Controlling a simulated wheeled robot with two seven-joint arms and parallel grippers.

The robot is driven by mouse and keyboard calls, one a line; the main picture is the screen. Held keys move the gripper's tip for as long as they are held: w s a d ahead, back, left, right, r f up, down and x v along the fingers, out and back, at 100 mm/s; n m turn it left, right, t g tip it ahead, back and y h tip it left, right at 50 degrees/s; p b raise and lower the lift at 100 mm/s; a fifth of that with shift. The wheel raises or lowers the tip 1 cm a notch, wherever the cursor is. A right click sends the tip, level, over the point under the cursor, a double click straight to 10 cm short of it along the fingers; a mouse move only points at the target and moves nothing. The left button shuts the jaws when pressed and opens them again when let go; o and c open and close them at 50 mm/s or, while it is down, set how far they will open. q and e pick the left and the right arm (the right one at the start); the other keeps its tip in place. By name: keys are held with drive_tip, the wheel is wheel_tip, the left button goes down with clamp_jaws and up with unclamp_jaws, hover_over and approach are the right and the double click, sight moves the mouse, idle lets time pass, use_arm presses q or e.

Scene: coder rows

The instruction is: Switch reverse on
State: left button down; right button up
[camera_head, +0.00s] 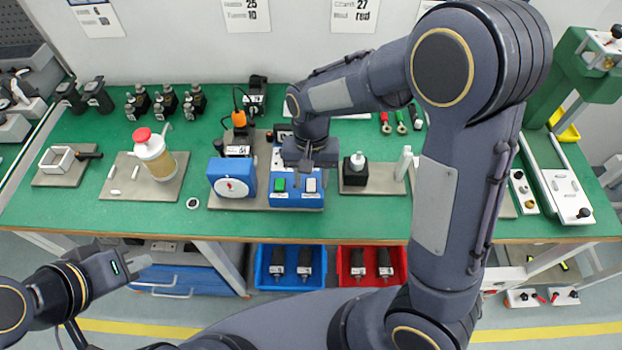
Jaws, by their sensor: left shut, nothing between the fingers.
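A blue control box (297,202) stands on a grey base plate on the green bench. It has a green switch (279,185) on the left and a white switch (311,185) on the right; I cannot read any label for reverse. My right gripper (310,176) points down just above and behind the box, near the white switch. Its fingers are small and dark there, so I cannot tell their opening or whether they touch. My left gripper (146,261) is shut and empty, low in front of the bench's front edge.
A blue dial unit (231,180) stands left of the control box. A pump dispenser (155,158) is further left, a green press (575,85) far right. Blue (262,268) and red bins (344,268) sit below the bench.

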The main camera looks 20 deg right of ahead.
sight(313, 184)
drive_tip(key=r, duration=0.6)
drive_tip(key=shift+w+d+r, duration=0.1)
drive_tip(key=shift+w, duration=0.3)
drive_tip(key=shift+r, duration=0.2)
drive_tip(key=s+d+r+t+y, duration=0.1)
drive_tip(key=s+d+r+t, duration=0.2)
drive_tip(key=s, duration=0.5)
drive_tip(key=s+d+r+n+t+y, duration=0.1)
drive_tip(key=s+d+r+t+y, duration=0.1)
drive_tip(key=s+d, duration=0.4)
drive_tip(key=s+r+t, duration=0.1)
drive_tip(key=s+t, duration=0.1)
drive_tip(key=s, duration=0.1)
drive_tip(key=shift+n, duration=0.3)
drive_tip(key=shift+s, duration=0.1)
idle(0.6)
